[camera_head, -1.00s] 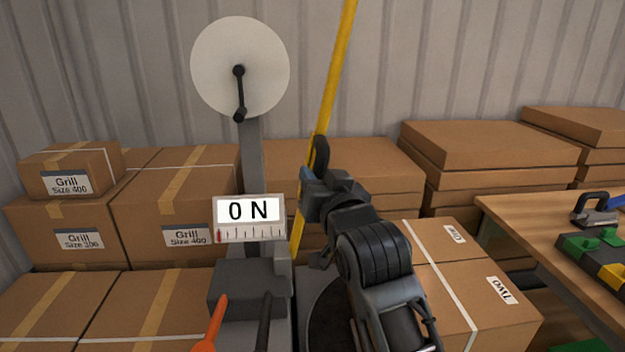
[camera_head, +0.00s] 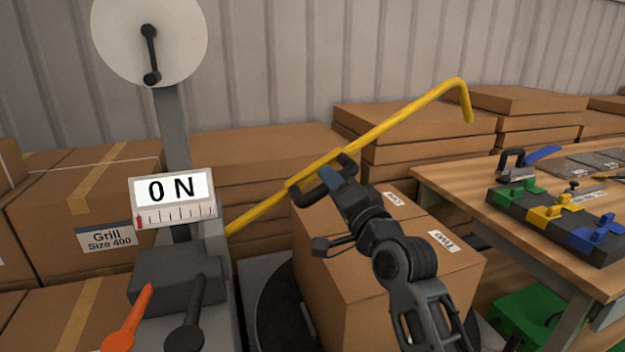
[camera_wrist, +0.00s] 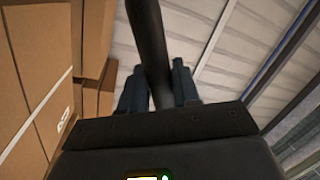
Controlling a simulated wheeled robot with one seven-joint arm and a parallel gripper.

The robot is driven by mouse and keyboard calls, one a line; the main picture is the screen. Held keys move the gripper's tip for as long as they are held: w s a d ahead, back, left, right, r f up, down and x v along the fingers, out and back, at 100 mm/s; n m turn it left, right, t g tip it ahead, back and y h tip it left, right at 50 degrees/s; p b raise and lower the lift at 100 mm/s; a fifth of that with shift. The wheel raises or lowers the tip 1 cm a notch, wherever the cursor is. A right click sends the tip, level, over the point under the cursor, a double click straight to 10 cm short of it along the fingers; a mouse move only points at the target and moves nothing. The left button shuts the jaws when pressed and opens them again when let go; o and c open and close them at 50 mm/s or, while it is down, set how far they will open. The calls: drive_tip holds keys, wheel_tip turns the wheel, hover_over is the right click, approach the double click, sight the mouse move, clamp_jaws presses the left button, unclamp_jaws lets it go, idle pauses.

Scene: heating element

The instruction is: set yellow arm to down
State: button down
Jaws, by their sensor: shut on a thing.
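The yellow arm (camera_head: 400,117) is a long bar. It slants from low beside the machine up to the right, and its far end bends down above the workbench. A black handle (camera_head: 347,161) sits on its middle. My gripper (camera_head: 327,178) is shut on this handle, on the near side of the bar. In the wrist view the dark handle (camera_wrist: 148,35) runs between the two fingers of my gripper (camera_wrist: 157,85). The fingers hide part of the handle. The yellow bar is not visible in the wrist view.
A display reading "ON" (camera_head: 173,190) stands left, above an orange lever (camera_head: 128,318) and a black lever (camera_head: 193,315). A box (camera_head: 345,270) sits on the round dark plate under my arm. The workbench (camera_head: 450,185) with coloured clamps is at right.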

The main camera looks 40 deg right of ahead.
drive_tip(key=shift+s+d+f+m+h+b, duration=0.15)
drive_tip(key=shift+d+f+m+b, duration=0.3)
drive_tip(key=shift+f+m, duration=0.65)
drive_tip(key=shift+s+d+f+m+h+b, duration=0.15)
drive_tip(key=shift+d+f+m+b, duration=0.3)
drive_tip(key=shift+f, duration=1.1)
drive_tip(key=shift+s+d+f+m+h+b, duration=0.1)
drive_tip(key=shift+d+f+m+h+b, duration=0.2)
drive_tip(key=shift+f+m, duration=0.8)
drive_tip(key=shift+d+f+n, duration=0.1)
drive_tip(key=shift+f+n, duration=0.15)
drive_tip(key=c, duration=0.9)
unclamp_jaws()
drive_tip(key=shift+c, duration=0.2)
drive_tip(key=shift+p+v, duration=0.35)
drive_tip(key=shift+v, duration=3.55)
